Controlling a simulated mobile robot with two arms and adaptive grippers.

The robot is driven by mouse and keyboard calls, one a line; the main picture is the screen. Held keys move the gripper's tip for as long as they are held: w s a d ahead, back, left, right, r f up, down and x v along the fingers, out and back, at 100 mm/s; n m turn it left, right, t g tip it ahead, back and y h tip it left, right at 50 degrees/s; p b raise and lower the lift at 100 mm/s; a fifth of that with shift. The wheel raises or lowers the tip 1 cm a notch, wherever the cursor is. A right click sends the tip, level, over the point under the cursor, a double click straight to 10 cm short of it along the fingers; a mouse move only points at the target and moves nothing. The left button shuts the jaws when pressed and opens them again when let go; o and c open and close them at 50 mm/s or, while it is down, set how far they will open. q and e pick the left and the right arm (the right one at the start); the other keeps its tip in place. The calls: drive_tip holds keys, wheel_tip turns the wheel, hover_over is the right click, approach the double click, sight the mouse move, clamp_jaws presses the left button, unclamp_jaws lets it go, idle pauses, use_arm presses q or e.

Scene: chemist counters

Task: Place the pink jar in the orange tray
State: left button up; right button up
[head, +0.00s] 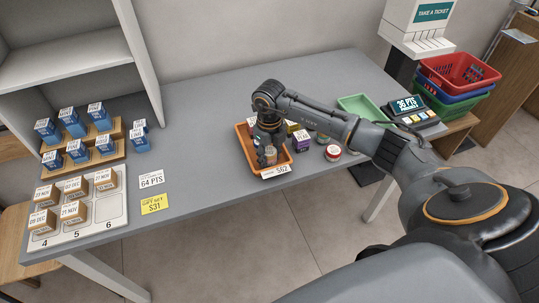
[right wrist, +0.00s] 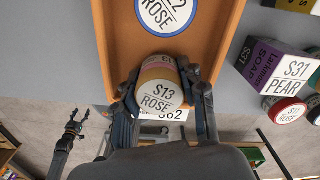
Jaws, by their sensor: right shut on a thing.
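My right gripper (head: 268,150) is over the near end of the orange tray (head: 242,147), pointing down. In the right wrist view it is shut on a pale pink-and-yellow jar (right wrist: 158,78) with a white lid reading S13 ROSE. The jar is over the near end of the tray; whether it touches the tray floor I cannot tell. Another round ROSE lid with a blue rim (right wrist: 167,14) shows inside the tray. My left gripper (right wrist: 73,122) shows small and empty in the right wrist view, its fingers apart; the head view does not show it.
Right of the tray are a purple PEAR soap box (head: 301,139) and a red-rimmed jar (head: 333,152). A green tray (head: 362,108) and a points display (head: 411,106) stand farther right. Blue boxes (head: 70,122) fill racks at left. The counter's middle left is clear.

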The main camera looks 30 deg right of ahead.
sight(270, 151)
drive_tip(key=o, duration=1.2)
drive_tip(key=shift+f, duration=0.1)
drive_tip(key=shift+r, duration=0.35)
wheel_tip(270, 151, up, 12)
drive_tip(key=shift+f+b, duration=0.15)
drive_tip(key=shift+b, duration=0.85)
